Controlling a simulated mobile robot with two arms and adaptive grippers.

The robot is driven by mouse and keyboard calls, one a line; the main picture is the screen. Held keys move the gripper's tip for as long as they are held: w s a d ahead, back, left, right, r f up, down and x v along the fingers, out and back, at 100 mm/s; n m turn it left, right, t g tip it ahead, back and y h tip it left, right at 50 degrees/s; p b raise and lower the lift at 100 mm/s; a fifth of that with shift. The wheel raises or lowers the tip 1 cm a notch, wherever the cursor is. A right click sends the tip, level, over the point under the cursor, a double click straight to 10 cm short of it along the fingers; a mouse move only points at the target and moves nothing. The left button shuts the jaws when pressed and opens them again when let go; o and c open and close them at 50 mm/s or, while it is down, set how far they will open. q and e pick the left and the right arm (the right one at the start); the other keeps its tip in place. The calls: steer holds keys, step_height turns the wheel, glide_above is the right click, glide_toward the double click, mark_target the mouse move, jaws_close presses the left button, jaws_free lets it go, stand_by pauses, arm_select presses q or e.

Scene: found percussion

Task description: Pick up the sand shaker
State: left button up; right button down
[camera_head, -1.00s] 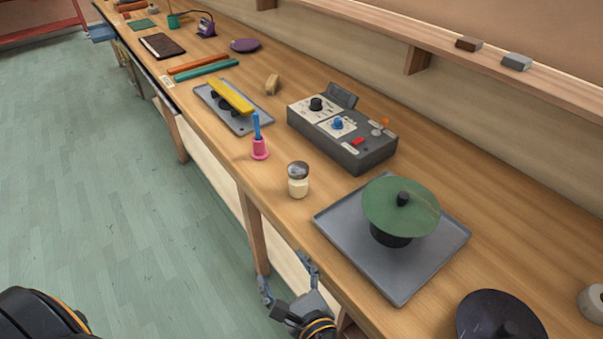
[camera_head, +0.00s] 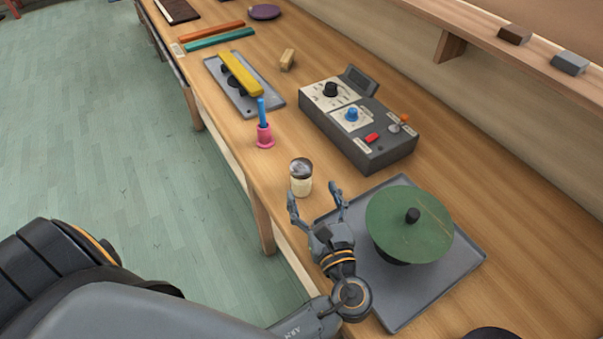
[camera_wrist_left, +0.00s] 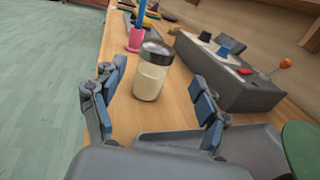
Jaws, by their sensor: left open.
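The sand shaker (camera_head: 301,178) is a small clear jar with a grey metal lid and pale sand inside. It stands upright on the wooden bench near its front edge. My left gripper (camera_head: 317,203) is open and empty just in front of the jar, with its fingers pointing at it. In the left wrist view the sand shaker (camera_wrist_left: 151,72) appears ahead, between and beyond the open fingers of the left gripper (camera_wrist_left: 152,100). The fingers do not appear to touch it. My right gripper is not in view.
A grey tray (camera_head: 400,308) with a green disc (camera_head: 390,222) on a dark base lies right of my gripper. A grey control box (camera_head: 372,150) stands behind the jar. A pink holder with a blue stick (camera_head: 264,136) stands beyond, near the yellow bar (camera_head: 241,73).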

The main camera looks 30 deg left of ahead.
mark_target(304, 177)
arm_select(q)
steer(key=shift+r+p+x, duration=0.25)
steer(key=shift+p+x, duration=0.15)
steer(key=shift+x, duration=0.7)
steer(key=p+x, duration=0.1)
steer(key=x, duration=0.2)
steer(key=shift+a, duration=0.4)
steer(key=shift+w+a+f, duration=0.1)
steer(key=shift+w+a, duration=0.05)
steer(key=shift+w, duration=0.05)
steer(key=c, duration=1.4)
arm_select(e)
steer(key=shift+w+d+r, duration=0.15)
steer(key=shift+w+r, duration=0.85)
